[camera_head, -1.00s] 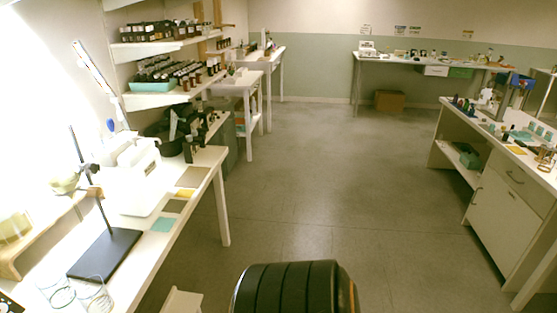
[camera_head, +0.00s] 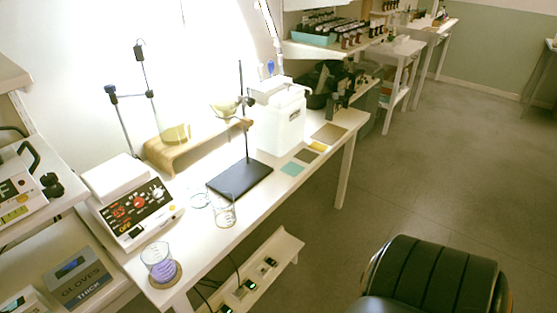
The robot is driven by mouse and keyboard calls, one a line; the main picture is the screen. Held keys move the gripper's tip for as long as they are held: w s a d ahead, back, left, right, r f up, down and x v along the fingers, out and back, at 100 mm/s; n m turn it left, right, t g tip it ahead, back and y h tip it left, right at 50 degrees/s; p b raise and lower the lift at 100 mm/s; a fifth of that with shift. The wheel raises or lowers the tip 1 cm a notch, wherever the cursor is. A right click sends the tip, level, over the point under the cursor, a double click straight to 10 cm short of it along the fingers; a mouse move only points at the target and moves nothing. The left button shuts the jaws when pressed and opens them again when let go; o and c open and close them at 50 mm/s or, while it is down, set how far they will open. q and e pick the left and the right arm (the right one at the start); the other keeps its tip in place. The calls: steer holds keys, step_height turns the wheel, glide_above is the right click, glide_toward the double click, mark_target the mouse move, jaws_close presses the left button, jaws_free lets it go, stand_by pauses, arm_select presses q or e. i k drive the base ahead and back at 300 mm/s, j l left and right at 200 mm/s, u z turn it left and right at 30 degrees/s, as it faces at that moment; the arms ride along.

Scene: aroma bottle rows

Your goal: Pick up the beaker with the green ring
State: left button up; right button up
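Several glass vessels stand on the white bench at the left. A clear beaker (camera_head: 158,262) with bluish-purple markings stands on a round cork mat at the near end. Another clear beaker (camera_head: 226,212) stands near the front edge beside the black stand base. A low glass piece with a teal-tinted rim (camera_head: 200,201) is just left of it. I cannot tell for sure which vessel has the green ring. Neither of my grippers is in view.
A device with a red-lit panel (camera_head: 137,204) stands left of the beakers. A stand with a black base (camera_head: 240,181) and upright rod is behind them. A low shelf (camera_head: 275,255) with small dark items sits below the bench front. Open floor (camera_head: 330,225) lies to the right.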

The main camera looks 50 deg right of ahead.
mark_target(198, 192)
steer(key=i+l+z, duration=0.1)
steer(key=l, duration=0.3)
steer(key=i+l+z, duration=0.1)
steer(key=l, duration=0.25)
steer(key=i+l+z, duration=0.1)
steer(key=l, duration=0.25)
steer(key=i+l+z, duration=0.25)
steer(key=i+l, duration=0.2)
steer(key=l, duration=0.25)
